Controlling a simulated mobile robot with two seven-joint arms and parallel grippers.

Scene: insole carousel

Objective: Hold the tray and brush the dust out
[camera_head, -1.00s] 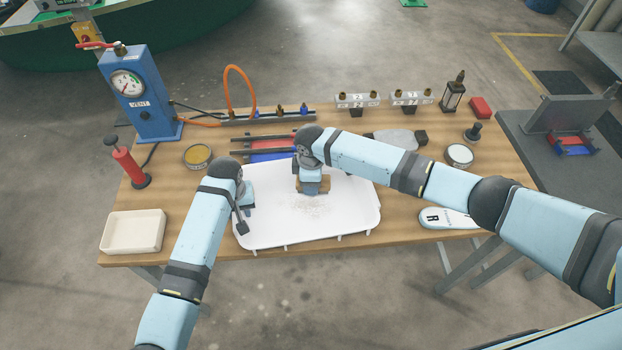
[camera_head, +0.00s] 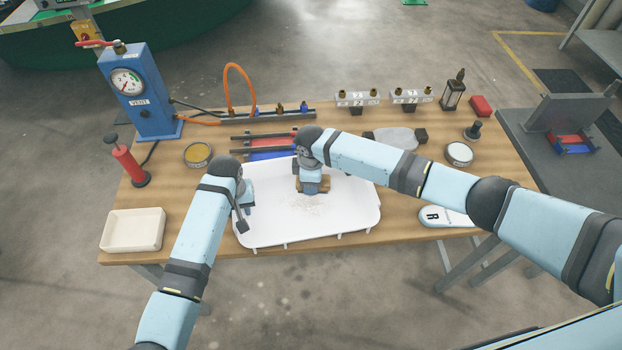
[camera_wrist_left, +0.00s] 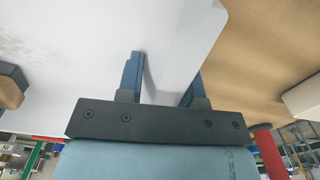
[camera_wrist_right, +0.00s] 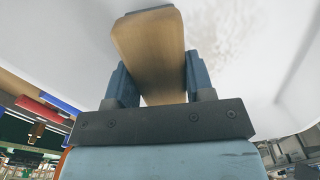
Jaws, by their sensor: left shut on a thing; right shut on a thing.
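The white tray (camera_head: 340,225) lies at the front middle of the bench, with a patch of pale brown dust (camera_head: 308,204) on its floor. My left gripper (camera_head: 245,198) is shut on the tray's left edge; in the left wrist view its blue fingers (camera_wrist_left: 162,85) straddle the tray rim (camera_wrist_left: 195,45). My right gripper (camera_head: 312,180) is shut on the wooden brush (camera_head: 325,184) over the tray, just behind the dust. In the right wrist view the brush (camera_wrist_right: 150,50) sits between the fingers. Whether its bristles touch the tray is hidden.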

